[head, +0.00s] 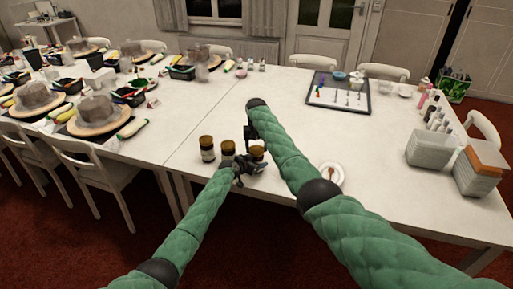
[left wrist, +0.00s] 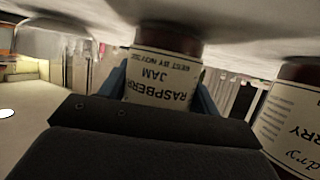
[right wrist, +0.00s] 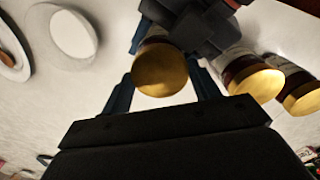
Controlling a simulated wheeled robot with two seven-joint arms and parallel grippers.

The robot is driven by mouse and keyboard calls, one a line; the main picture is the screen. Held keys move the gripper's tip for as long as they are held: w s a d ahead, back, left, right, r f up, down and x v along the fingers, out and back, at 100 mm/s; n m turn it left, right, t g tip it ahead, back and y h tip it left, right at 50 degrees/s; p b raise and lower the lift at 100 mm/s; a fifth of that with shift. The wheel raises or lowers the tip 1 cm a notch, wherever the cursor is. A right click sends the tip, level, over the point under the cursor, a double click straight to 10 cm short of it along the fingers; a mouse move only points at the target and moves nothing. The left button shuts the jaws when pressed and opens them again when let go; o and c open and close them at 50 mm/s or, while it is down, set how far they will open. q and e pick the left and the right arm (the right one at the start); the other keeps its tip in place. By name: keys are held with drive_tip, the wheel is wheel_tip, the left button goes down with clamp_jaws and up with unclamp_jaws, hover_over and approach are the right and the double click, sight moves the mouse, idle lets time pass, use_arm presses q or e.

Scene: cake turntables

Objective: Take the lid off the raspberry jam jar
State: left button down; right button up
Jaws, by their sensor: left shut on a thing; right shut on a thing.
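The raspberry jam jar (left wrist: 158,88) stands on the table, with its label readable but inverted in the left wrist view. In the head view it is the rightmost of the jars (head: 257,153), partly hidden. My left gripper (head: 243,168) is shut on the jar's body, one finger on each side. The jar's gold lid (right wrist: 160,70) shows in the right wrist view. My right gripper (right wrist: 160,88) comes from above and is shut on the lid. I see no clear gap between lid and jar. In the head view the right fingertips are mostly hidden by the arm.
Two more gold-lidded jars (head: 207,148) (head: 228,148) stand close to the left. A round glass dish (right wrist: 62,35) and a saucer with a spoon (head: 331,176) are on the other side. The table behind the jars is clear.

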drive_tip(key=shift+n, duration=0.3)
drive_tip(key=o, duration=1.1)
drive_tip(key=shift+r, duration=0.1)
